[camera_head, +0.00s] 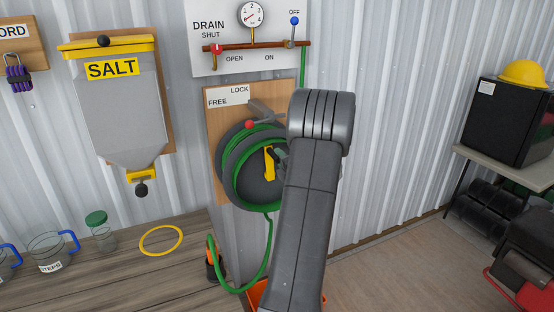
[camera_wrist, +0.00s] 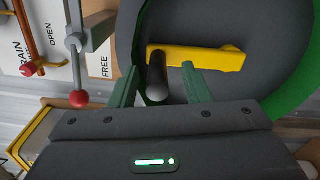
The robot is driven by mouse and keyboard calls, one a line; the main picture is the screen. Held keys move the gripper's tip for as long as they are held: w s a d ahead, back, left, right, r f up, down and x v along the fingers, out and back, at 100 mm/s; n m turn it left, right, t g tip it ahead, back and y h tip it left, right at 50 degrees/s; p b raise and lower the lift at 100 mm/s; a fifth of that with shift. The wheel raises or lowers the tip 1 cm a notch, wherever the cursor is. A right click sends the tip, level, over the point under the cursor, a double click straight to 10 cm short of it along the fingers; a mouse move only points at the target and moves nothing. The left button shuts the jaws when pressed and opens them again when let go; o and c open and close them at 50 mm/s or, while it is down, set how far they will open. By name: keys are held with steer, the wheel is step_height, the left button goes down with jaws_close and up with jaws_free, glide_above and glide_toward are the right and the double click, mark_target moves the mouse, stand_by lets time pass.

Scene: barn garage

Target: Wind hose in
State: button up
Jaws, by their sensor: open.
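The hose reel (camera_head: 243,172) is a dark disc on a wooden board, with green hose (camera_head: 268,250) around it. A length of hose hangs below in a loop toward an orange and black end piece (camera_head: 213,262) by the bench. The yellow crank (camera_head: 269,163) on the reel also shows in the wrist view (camera_wrist: 215,58), with a dark round handle (camera_wrist: 156,78). My gripper (camera_wrist: 160,86) is open, its green fingers on either side of the handle, apart from it as far as I see. A grey lever (camera_wrist: 76,45) with a red knob (camera_head: 249,124) is beside the LOCK/FREE label.
Above is a drain panel (camera_head: 222,25) with pipe, gauge and valves. A SALT dispenser (camera_head: 115,105) hangs left. The wooden bench (camera_head: 130,262) holds jars and a yellow ring (camera_head: 161,241). A black cabinet (camera_head: 506,118) stands right. My arm hides part of the reel.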

steer(key=b+v, duration=0.1)
steer(key=v, duration=0.8)
steer(key=shift+s+b, duration=0.2)
steer(key=shift+b, duration=0.1)
